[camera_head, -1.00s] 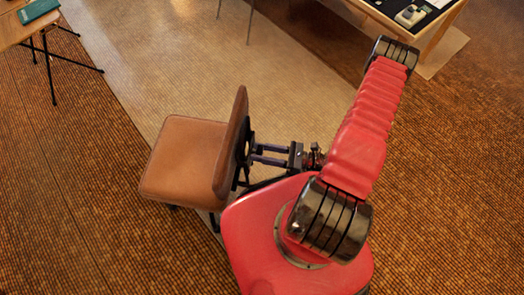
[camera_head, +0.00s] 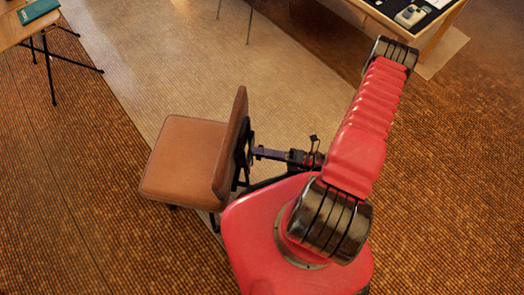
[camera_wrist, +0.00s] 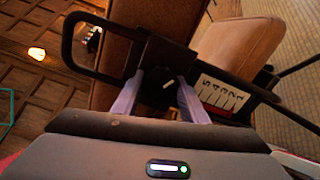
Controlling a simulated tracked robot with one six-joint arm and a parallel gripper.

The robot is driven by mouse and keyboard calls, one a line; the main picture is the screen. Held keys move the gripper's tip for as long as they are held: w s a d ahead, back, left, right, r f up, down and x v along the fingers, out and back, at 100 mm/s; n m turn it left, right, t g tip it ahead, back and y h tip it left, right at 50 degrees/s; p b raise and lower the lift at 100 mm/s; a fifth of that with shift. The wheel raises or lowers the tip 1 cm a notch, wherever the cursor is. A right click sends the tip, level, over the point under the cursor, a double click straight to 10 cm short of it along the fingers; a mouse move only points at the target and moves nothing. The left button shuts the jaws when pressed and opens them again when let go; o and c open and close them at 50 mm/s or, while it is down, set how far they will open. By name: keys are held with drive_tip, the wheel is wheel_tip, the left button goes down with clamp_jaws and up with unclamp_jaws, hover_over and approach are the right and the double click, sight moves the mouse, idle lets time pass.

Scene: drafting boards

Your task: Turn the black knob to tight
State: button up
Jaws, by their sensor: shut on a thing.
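The black knob (camera_wrist: 157,91) sits on the black bracket behind the chair's backrest, and a short white mark shows on its face. My gripper (camera_wrist: 160,100) is shut on the knob, one pale finger on each side of it. A white label (camera_wrist: 221,96) with numbers and dark lines is just right of the knob. In the head view, my gripper (camera_head: 258,153) reaches the rear of the backrest (camera_head: 233,145), and the knob cannot be made out there. I cannot read a "tight" marking in either view.
The brown chair seat (camera_head: 182,165) faces left in the head view. A table (camera_head: 436,38) stands at the top right, another (camera_head: 18,34) at the top left.

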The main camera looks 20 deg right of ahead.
drive_tip(key=m, duration=0.6)
drive_tip(key=shift+f, duration=0.2)
drive_tip(key=m, duration=0.5)
drive_tip(key=shift+m, duration=0.4)
drive_tip(key=o, duration=1)
drive_tip(key=shift+o, duration=0.2)
drive_tip(key=shift+d+r, duration=0.1)
drive_tip(key=v, duration=1.3)
drive_tip(key=shift+s+d, duration=0.2)
drive_tip(key=shift+d, duration=0.05)
